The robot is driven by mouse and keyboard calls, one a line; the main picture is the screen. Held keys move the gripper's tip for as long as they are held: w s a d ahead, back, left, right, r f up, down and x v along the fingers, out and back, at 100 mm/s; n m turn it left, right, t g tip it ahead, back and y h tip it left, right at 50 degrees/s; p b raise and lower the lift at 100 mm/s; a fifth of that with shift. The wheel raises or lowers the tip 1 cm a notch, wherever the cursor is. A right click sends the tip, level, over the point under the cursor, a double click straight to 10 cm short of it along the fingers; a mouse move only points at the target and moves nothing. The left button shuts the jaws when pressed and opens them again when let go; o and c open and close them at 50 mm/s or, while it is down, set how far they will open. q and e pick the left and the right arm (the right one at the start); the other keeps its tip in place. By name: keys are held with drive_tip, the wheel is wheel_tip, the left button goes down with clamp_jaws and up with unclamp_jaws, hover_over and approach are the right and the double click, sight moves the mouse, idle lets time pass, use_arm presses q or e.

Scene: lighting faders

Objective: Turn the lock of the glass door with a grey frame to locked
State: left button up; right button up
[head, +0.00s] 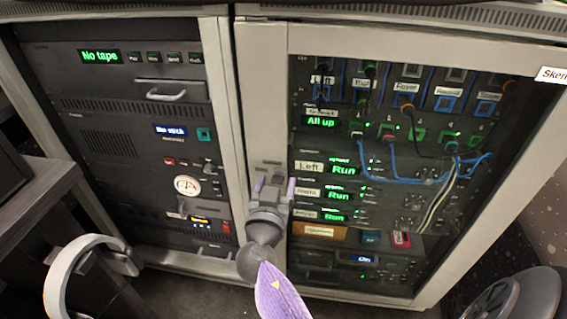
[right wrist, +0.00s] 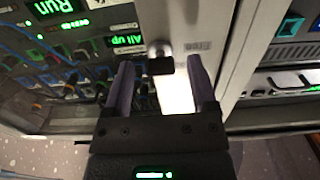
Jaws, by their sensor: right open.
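The glass door with a grey frame (head: 272,100) stands shut on the right cabinet in the head view. Its left upright also shows in the right wrist view (right wrist: 180,20). The lock (right wrist: 160,50) is a small knob with a dark block on that upright. A small label beside it (right wrist: 197,46) seems to read "Free", but it is blurred. My right gripper (head: 275,186) is open in front of the upright. In the right wrist view its two purple fingers (right wrist: 160,72) are apart, one to each side of the lock's dark block; contact cannot be told. My left gripper is out of view.
Lit equipment and blue cables (head: 395,178) show behind the glass. An open rack of units (head: 130,120) stands to the left. A white ring-shaped object (head: 62,285) is at lower left, and a dark rounded object (head: 535,295) at lower right.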

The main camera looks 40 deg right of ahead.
drive_tip(key=shift+w+d, duration=0.25)
drive_tip(key=shift+c, duration=0.4)
clamp_jaws()
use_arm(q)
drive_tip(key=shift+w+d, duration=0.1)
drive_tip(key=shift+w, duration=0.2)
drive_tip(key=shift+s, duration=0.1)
